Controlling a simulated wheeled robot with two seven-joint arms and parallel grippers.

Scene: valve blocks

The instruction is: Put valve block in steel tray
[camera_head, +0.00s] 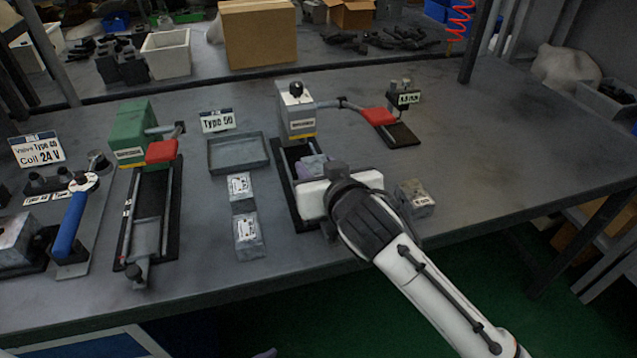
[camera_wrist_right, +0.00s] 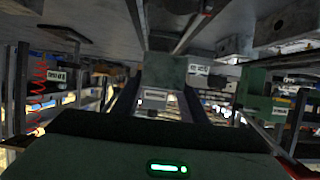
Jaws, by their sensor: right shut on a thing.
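The steel tray (camera_head: 240,172) is a shallow grey tray left of the middle of the bench, and it looks empty. Two grey valve blocks with white labels lie in front of it, one nearer the tray (camera_head: 239,187) and one closer to the bench edge (camera_head: 248,236). Another labelled grey block (camera_head: 415,198) lies right of my right gripper. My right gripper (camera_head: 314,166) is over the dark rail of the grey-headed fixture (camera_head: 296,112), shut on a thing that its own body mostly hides. I cannot make out the held thing clearly. My left gripper is not in view.
A green-headed fixture (camera_head: 129,134) with a red-topped part stands left of the tray. A blue-handled tool (camera_head: 70,225) is at the far left. A "Type 50" sign (camera_head: 217,121) stands behind the tray. The bench is clear at the right.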

